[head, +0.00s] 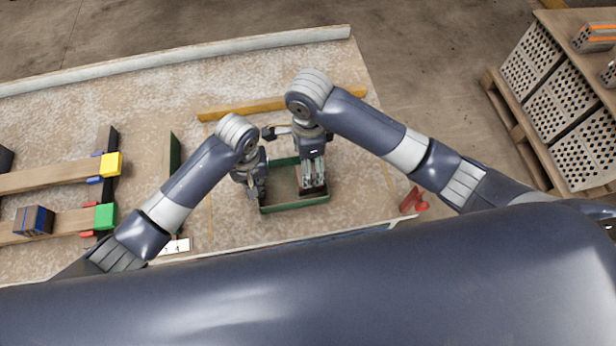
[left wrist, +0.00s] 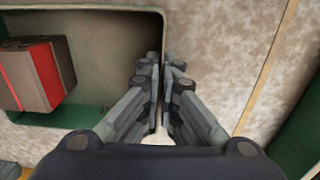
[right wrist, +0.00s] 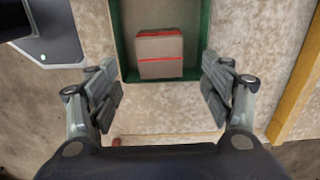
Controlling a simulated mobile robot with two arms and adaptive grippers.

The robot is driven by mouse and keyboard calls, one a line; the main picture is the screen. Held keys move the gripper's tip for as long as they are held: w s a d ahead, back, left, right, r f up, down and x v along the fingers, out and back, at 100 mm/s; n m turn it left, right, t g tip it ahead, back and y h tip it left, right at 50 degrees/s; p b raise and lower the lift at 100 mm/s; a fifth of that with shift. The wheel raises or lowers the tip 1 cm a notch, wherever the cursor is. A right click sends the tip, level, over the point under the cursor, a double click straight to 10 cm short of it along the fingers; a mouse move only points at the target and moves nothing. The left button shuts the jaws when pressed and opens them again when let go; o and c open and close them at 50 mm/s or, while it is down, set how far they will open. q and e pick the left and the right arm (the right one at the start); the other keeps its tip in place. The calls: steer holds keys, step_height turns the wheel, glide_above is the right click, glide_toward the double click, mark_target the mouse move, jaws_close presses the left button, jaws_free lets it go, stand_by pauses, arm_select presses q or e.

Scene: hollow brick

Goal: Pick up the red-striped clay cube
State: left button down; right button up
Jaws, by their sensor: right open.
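The red-striped clay cube (right wrist: 160,55) sits inside the green tray (right wrist: 121,45), grey-brown with red bands. In the right wrist view it lies ahead of my right gripper (right wrist: 160,88), between the lines of its spread, empty fingers and apart from them. In the left wrist view the cube (left wrist: 36,72) is at the left, in the tray's corner. My left gripper (left wrist: 162,75) is closed around the tray's side wall (left wrist: 90,13). In the head view my left gripper (head: 254,192) is at the tray's left side, and my right gripper (head: 313,188) is over its right part, hiding the cube.
A wooden strip (head: 250,106) lies behind the tray, and a green upright board (head: 175,153) stands to its left. Wooden beams with a yellow block (head: 112,165) and a green block (head: 105,216) are at the left. A red clamp-like piece (head: 412,200) is at the table's right edge.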

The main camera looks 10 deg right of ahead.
mark_target(298, 172)
step_height(298, 172, down, 5)
steer(key=shift+f, duration=0.1)
steer(key=shift+c, duration=0.3)
steer(key=c, duration=1.1)
